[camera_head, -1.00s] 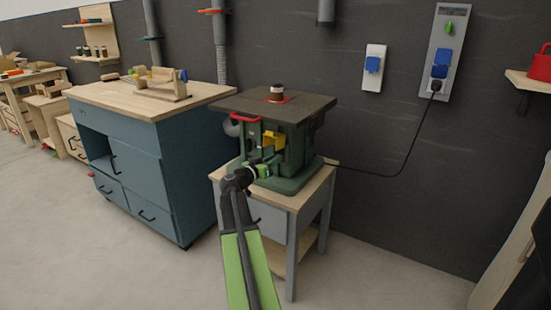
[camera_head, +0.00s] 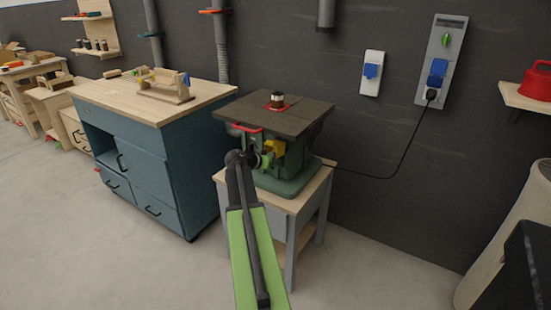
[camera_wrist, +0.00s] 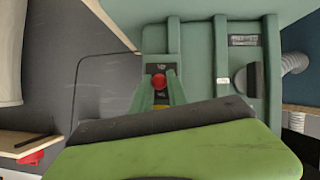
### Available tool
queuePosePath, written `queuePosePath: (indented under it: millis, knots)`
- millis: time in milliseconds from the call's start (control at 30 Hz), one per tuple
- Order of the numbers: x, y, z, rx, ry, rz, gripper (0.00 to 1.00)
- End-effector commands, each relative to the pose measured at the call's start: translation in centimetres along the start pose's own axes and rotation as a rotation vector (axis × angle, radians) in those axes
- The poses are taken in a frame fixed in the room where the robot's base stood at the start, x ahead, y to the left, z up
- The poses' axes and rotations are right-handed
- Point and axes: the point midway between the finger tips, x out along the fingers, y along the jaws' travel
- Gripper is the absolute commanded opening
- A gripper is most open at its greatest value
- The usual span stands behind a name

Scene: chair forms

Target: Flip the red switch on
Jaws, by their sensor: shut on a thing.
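The red switch (camera_wrist: 158,81) is a round red knob on a dark plate on the green machine (camera_wrist: 192,45) in the wrist view. A yellow part (camera_wrist: 163,103) shows just below the knob, partly covered by my gripper (camera_wrist: 165,125). The dark pad and green back of one finger fill the lower part of that view; the red knob looks clear of it. In the head view my gripper (camera_head: 265,160) is at the front of the machine, against the yellow part (camera_head: 273,149). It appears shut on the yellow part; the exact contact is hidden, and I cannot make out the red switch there.
The machine stands on a small wooden table (camera_head: 318,190) beside a blue cabinet (camera_head: 187,160). A red handle (camera_head: 245,128) sits at the table top's front edge. A black cable (camera_head: 405,150) runs to a wall socket (camera_head: 433,92). The floor in front is clear.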

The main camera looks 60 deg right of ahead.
Motion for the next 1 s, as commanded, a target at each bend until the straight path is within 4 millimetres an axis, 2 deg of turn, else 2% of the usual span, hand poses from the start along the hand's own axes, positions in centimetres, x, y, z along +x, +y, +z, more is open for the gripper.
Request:
queuePosePath:
  millis: [367, 400, 533, 1000]
  knots:
    - [0.02, -0.08, -0.17, -0.002, 0.001, -0.003, 0.00]
    - [0.02, -0.08, -0.18, -0.002, 0.001, -0.003, 0.23]
    - [0.03, -0.05, -0.15, -0.001, 0.000, -0.003, 0.39]
    - [-0.38, 0.15, -0.15, 0.000, -0.002, 0.000, 0.39]
